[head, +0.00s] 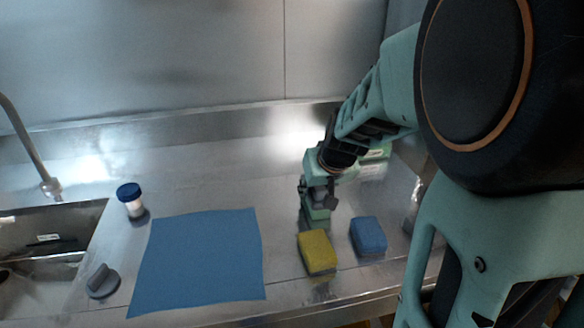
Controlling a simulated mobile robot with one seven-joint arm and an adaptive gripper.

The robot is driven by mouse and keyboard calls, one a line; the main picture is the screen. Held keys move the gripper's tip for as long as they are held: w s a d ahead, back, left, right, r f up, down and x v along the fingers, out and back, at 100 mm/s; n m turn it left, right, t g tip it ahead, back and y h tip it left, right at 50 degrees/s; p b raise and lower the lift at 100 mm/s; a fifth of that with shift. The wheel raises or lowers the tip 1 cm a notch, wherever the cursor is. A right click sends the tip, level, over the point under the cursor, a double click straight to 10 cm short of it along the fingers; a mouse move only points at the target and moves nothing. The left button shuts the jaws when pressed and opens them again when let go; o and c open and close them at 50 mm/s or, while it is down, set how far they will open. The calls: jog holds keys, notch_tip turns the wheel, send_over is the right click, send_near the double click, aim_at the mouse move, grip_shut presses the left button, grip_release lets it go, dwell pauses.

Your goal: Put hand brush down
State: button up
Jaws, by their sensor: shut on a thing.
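My gripper (319,198) is over the right half of the steel counter, behind the yellow sponge. It is shut on the hand brush (317,213), which shows as a small green piece below the fingers. The fingers and wrist hide much of the brush. The brush is at or very near the counter top (195,190); I cannot tell whether it touches.
A yellow sponge (317,252) and a blue sponge (368,235) lie just in front of my gripper. A blue cloth (200,262) lies left. A blue-lidded jar (131,200), grey handled disc (103,281) and sink (45,243) are farther left. The back-middle counter is clear.

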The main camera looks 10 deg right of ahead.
jog(key=shift+f, duration=0.15)
jog(key=o, duration=1.3)
jog(key=shift+o, duration=0.2)
jog(key=shift+r, duration=0.2)
